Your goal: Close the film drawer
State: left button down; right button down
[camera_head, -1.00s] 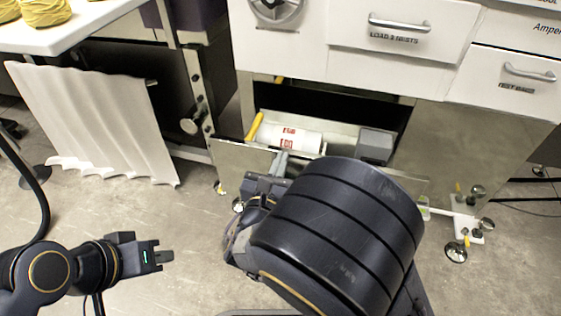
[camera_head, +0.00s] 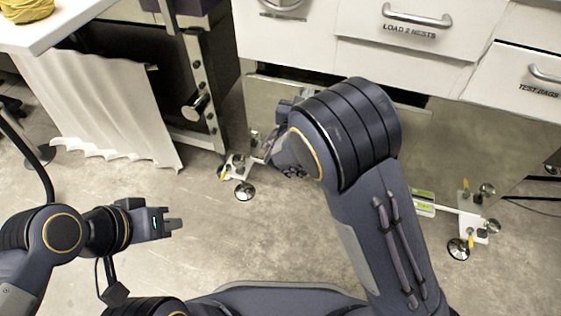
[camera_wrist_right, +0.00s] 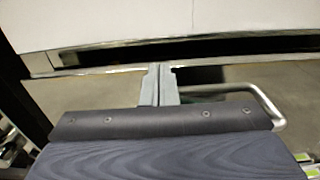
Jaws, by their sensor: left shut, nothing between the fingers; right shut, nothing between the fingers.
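The film drawer is the low metal-fronted drawer (camera_head: 262,98) under the white drawer fronts, partly hidden behind my right arm. In the right wrist view its shiny front (camera_wrist_right: 85,95) carries a bar handle (camera_wrist_right: 268,103). A dark gap shows above its top edge, and its inside cannot be seen. My right gripper (camera_wrist_right: 160,70) is shut and empty, its fingertips at the drawer's top edge, left of the handle. Whether they touch it I cannot tell. My left gripper (camera_head: 174,224) is shut and empty, over the floor at the left, away from the drawer.
A closed white drawer marked LOAD 2 NESTS (camera_head: 410,30) sits above, with a TEST BAGS drawer (camera_head: 525,80) to its right. A table (camera_head: 50,35) and a hanging pale sheet (camera_head: 95,105) stand at the left. Levelling feet (camera_head: 245,191) stand below; the floor ahead is open.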

jog(key=x, duration=0.3)
jog(key=shift+w+d, duration=0.1)
jog(key=shift+w, duration=0.05)
jog(key=shift+w+d+r, duration=0.1)
jog(key=shift+w+r, duration=0.05)
jog(key=shift+w, duration=0.15)
jog(key=shift+d+r, duration=0.1)
